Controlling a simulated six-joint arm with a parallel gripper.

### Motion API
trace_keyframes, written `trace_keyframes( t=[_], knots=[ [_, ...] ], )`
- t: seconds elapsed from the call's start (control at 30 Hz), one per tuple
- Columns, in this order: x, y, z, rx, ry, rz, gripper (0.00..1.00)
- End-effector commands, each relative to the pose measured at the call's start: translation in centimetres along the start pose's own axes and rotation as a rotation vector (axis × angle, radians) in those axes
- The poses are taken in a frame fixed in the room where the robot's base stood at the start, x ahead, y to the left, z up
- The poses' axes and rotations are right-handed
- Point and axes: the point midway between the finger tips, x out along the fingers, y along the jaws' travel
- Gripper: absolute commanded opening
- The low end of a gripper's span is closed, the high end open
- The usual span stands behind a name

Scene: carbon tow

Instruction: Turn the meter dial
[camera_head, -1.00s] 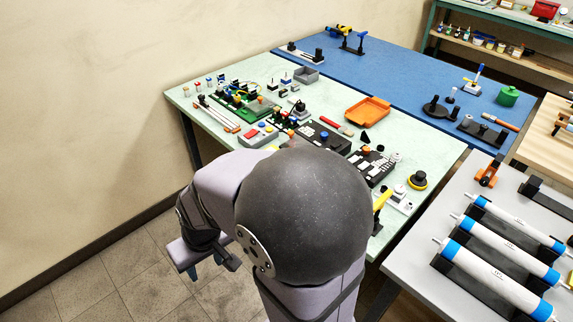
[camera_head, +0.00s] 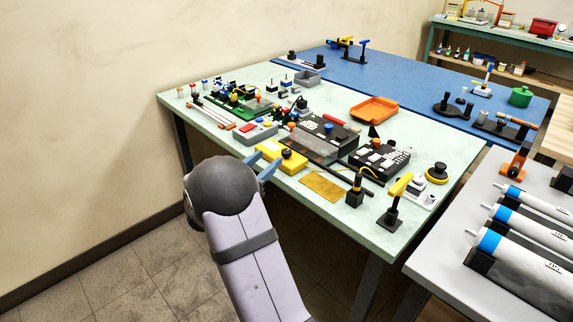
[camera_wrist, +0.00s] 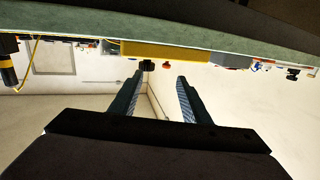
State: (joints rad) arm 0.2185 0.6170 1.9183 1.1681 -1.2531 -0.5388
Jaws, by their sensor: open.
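The yellow meter (camera_head: 292,164) lies near the front edge of the pale green table, with a small dark dial (camera_head: 287,153) on its top. My gripper (camera_head: 264,165) is at the meter's left side, its bluish fingers open. In the wrist view, which is upside down, the yellow meter (camera_wrist: 180,50) is a long band along the tabletop.
A grey box with a red button (camera_head: 255,132) stands behind and left of the meter. A dark panel (camera_head: 308,147) lies behind it, and a brass sheet (camera_head: 324,186) to its right. A black-and-yellow tool (camera_head: 355,188) stands further right. Floor is clear in front.

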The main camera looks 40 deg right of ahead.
Motion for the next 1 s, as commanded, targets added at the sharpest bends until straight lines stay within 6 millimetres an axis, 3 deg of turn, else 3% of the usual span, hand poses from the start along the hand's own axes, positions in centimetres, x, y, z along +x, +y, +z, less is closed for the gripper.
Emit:
trace_keyframes(
  t=[0.17, 0.47, 1.0],
  knots=[
    [0.5, 1.8, 0.4, -0.010, 0.041, 0.085, 0.43],
    [1.2, 2.1, 0.3, -0.012, 0.046, 0.095, 0.43],
    [7.2, 2.7, 0.1, -0.011, 0.045, 0.093, 0.43]
  ],
)
